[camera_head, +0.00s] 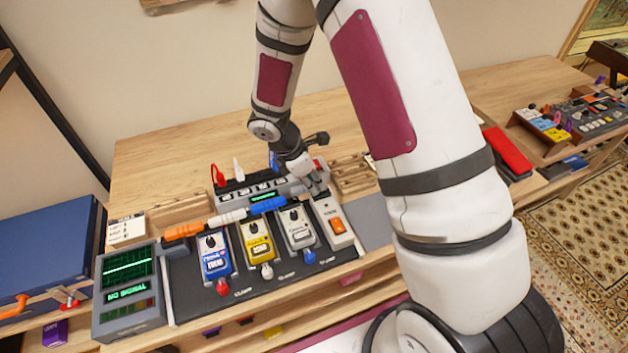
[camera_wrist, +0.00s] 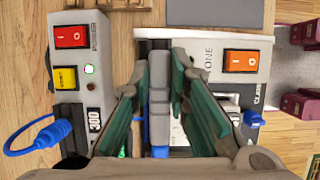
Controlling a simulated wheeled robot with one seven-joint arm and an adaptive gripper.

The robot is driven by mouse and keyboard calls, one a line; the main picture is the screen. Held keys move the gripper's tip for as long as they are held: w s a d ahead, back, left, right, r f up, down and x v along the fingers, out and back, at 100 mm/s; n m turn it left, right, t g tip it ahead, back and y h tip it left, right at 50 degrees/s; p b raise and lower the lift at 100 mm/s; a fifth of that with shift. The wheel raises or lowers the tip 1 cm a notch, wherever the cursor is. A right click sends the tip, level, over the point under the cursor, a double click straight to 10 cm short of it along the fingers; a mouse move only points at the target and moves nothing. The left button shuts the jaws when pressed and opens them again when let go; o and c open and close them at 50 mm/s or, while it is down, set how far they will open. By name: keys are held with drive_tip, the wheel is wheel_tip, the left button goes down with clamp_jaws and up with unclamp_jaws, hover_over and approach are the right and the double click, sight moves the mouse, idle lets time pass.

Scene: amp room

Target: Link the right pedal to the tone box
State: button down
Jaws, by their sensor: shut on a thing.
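The right pedal (camera_head: 299,232) is white, with a black knob, at the right of a row of three on a dark board. The tone box (camera_head: 328,211) is pale with an orange switch, just right of that pedal; it also shows in the wrist view (camera_wrist: 205,45). My gripper (camera_head: 312,188) is over the back of the tone box. In the wrist view my gripper (camera_wrist: 160,85) has its green-lined fingers shut on a grey link piece (camera_wrist: 159,95). A blue link (camera_head: 268,205) lies behind the pedals. Whether the grey link's ends are seated is hidden.
A power unit (camera_wrist: 78,75) with red and yellow switches stands behind the pedals, with a blue plug and cable (camera_wrist: 52,133) near it. The screen (camera_head: 128,285) at the left reads "NO SIGNAL". Orange (camera_head: 184,230) and white (camera_head: 228,217) links lie behind the other pedals.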

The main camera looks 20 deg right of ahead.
drive_tip(key=shift+f+b, duration=0.35)
drive_tip(key=shift+f, duration=0.6)
idle(1.4)
drive_tip(key=c, duration=1.1)
unclamp_jaws()
drive_tip(key=shift+o, duration=0.2)
drive_tip(key=shift+r+p, duration=1.25)
drive_tip(key=shift+r, duration=2.3)
